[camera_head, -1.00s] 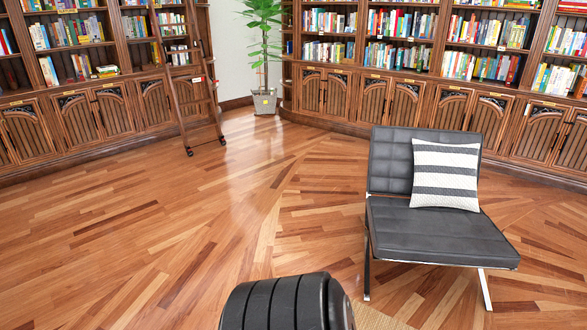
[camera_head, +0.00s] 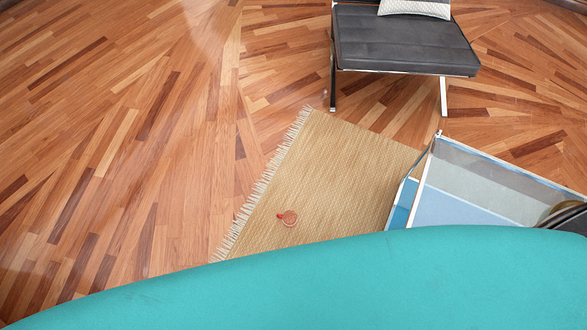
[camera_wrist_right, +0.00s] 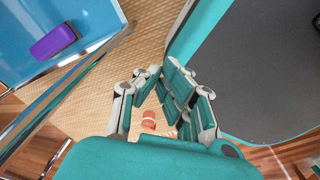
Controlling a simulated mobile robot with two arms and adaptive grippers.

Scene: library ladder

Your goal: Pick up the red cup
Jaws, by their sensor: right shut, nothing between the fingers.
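A small red cup (camera_head: 288,217) is on the woven rug (camera_head: 335,165) in the head view, with its handle toward the left. I cannot tell whether it is upright or lying down. In the right wrist view the cup (camera_wrist_right: 148,122) shows past my right gripper (camera_wrist_right: 160,73), between its finger linkages and just above the teal wrist cover. The gripper's fingers are shut and empty, and the cup is apart from them. How far the gripper is above the rug is hard to tell. My left gripper is in neither view.
A glass-topped table with a metal frame (camera_head: 429,165) stands right of the cup. In the right wrist view a purple object (camera_wrist_right: 53,42) lies on a blue surface (camera_wrist_right: 95,25). A black chair (camera_head: 400,45) stands beyond the rug. Wood floor on the left is clear.

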